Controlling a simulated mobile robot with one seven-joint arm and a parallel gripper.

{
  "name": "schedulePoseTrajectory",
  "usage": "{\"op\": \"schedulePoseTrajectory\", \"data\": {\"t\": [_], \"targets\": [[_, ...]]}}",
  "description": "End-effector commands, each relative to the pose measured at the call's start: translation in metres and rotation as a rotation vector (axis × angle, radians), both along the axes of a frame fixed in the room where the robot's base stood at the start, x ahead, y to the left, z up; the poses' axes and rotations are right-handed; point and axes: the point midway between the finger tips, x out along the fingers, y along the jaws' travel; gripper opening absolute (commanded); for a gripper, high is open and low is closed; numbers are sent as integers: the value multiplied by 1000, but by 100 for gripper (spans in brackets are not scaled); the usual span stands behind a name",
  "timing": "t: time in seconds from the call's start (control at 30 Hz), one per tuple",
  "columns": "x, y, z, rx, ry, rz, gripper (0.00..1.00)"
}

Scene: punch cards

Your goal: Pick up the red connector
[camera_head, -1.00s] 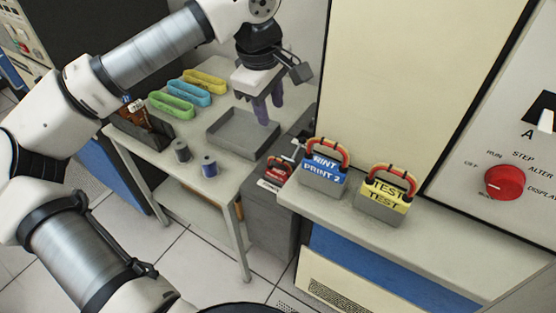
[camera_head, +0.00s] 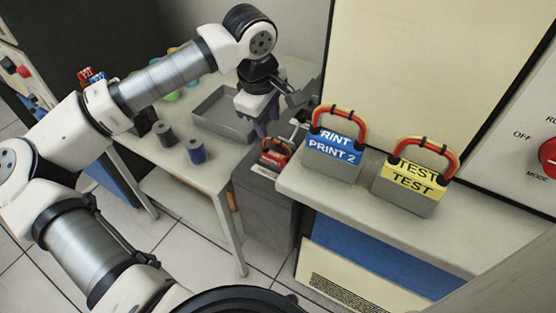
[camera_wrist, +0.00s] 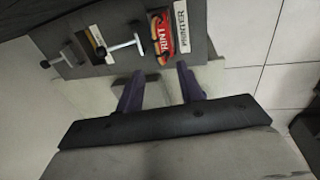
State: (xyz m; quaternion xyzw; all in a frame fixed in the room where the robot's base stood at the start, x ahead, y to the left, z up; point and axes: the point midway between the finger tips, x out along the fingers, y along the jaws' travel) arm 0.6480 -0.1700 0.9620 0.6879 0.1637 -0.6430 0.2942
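The red connector (camera_head: 275,153) sits on top of the grey printer box (camera_head: 262,205), low between the table and the counter. In the wrist view the red connector (camera_wrist: 160,34) shows its lettering beside a white "PRINTER" label (camera_wrist: 182,27). My gripper (camera_head: 263,128) hangs above the table edge, just behind and left of the connector. In the wrist view my gripper (camera_wrist: 160,76) has two purple fingers spread apart with nothing between them. The connector lies beyond the fingertips, apart from them.
A blue "PRINT 2" connector (camera_head: 333,153) and a yellow "TEST" connector (camera_head: 411,180) stand on the counter (camera_head: 430,245). A grey tray (camera_head: 213,118) and two spools, grey (camera_head: 164,134) and blue (camera_head: 196,150), are on the table. Metal T-handles (camera_wrist: 124,45) stick out near the connector.

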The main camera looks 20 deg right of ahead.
Motion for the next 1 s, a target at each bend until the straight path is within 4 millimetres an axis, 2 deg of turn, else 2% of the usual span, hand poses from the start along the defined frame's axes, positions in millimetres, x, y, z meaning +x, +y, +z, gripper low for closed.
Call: {"op": "schedulePoseTrajectory", "data": {"t": [0.27, 0.53, 0.83, 1.0], "targets": [[2, -4, -21, -1, 3, -2, 37], [7, -10, -58, 0, 2, 0, 37], [8, -10, -64, -1, 0, 0, 37], [8, -10, -63, -1, -1, 0, 15]]}}
